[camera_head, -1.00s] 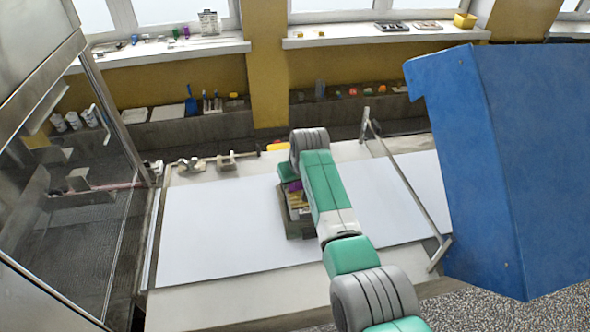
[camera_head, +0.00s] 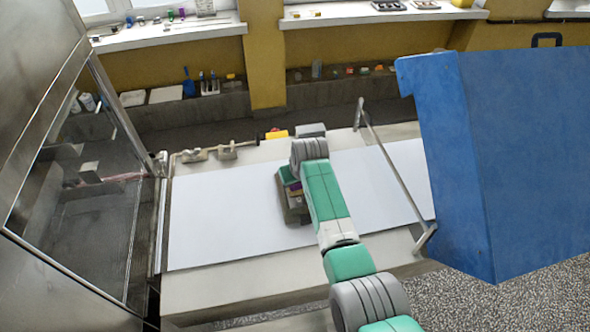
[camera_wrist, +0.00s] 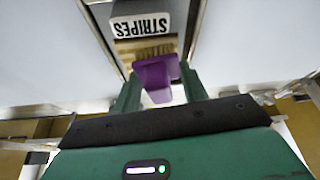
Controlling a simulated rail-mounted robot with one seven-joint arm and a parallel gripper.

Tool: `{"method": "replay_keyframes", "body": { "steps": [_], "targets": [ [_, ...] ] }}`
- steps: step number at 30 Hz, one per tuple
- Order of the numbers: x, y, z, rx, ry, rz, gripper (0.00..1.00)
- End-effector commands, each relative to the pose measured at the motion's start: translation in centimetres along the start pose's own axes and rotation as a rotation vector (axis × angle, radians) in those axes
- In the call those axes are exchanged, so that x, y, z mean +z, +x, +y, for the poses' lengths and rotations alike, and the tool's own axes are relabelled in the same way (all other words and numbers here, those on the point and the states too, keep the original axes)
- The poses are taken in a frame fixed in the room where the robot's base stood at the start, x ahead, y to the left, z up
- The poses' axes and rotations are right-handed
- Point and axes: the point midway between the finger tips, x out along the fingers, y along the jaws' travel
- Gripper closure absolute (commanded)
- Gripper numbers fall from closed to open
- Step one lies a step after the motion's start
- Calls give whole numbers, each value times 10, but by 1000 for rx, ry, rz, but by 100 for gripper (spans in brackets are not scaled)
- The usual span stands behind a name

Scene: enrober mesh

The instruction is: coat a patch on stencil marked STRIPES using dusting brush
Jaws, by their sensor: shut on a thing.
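The stencil (camera_wrist: 142,24) shows in the wrist view as a dark framed piece with a white label reading STRIPES, upside down. Below the label is a tan striped patch (camera_wrist: 146,49). My gripper (camera_wrist: 158,82) is shut on a purple piece (camera_wrist: 155,72), which looks like the dusting brush's handle. The purple piece stands in front of the lower part of the stencil; its bristles are hidden. In the head view, the stencil's grey-brown side (camera_head: 297,216) lies on the white belt, partly hidden by my arm, with a bit of purple beside it.
The white belt surface (camera_head: 225,220) is clear on both sides of the stencil. A metal bar (camera_head: 395,175) crosses the belt at the right, before a large blue hood (camera_head: 510,160). A glass-sided steel enclosure (camera_head: 100,190) stands at the left. Small items line the back ledge.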

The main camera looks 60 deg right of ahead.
Motion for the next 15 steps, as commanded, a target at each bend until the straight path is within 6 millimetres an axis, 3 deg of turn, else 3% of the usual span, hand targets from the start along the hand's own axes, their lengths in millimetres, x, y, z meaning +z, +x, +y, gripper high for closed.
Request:
{"method": "replay_keyframes", "body": {
  "steps": [6, 15],
  "targets": [
    [12, -9, -3, 0, 0, -2, 84],
    [19, -7, -3, 0, 0, 0, 84]
  ]
}}
